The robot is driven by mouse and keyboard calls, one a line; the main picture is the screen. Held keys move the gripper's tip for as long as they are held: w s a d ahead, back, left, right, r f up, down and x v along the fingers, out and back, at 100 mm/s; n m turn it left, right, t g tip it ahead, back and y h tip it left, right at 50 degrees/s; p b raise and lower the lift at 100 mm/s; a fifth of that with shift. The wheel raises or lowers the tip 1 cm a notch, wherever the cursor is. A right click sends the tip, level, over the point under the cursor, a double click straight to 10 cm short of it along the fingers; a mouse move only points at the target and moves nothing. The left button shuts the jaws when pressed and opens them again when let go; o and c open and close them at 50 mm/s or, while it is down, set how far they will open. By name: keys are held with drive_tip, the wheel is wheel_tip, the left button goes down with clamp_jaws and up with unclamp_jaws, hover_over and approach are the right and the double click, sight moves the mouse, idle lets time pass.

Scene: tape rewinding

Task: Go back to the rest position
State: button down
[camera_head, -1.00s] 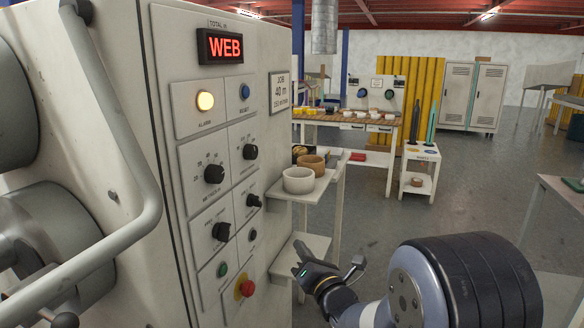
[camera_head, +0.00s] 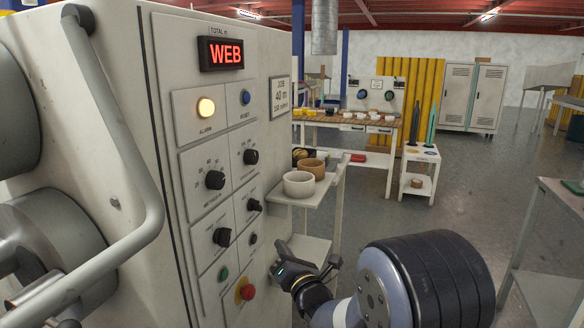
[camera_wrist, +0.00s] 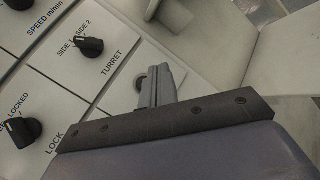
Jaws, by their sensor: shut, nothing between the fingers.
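My gripper (camera_head: 281,270) is low in the head view, just right of the control panel's red stop button (camera_head: 247,291). It is shut and holds nothing. In the wrist view my gripper's fingers (camera_wrist: 154,84) are together, pointing up the picture over the panel face. The white control panel (camera_head: 184,228) shows a lit red "WEB" display (camera_head: 225,53) and a lit amber alarm lamp (camera_head: 206,107). In the wrist view the black turret knob (camera_wrist: 88,47) and lock knob (camera_wrist: 20,131) are left of the fingers, apart from them.
A side shelf (camera_head: 325,193) with cups or rolls stands behind the gripper at the panel's right edge. A grey bar handle (camera_head: 120,140) crosses the left of the machine. A table (camera_head: 560,196) stands at the right. Open floor (camera_head: 470,180) lies between.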

drive_tip(key=shift+a+f+b, duration=0.25)
drive_tip(key=shift+f+b, duration=0.05)
drive_tip(key=shift+b, duration=1.75)
drive_tip(key=p, duration=0.2)
drive_tip(key=r+p, duration=0.1)
drive_tip(key=p, duration=0.1)
drive_tip(key=shift+d, duration=0.2)
drive_tip(key=shift+d+p, duration=0.15)
drive_tip(key=shift+p, duration=0.9)
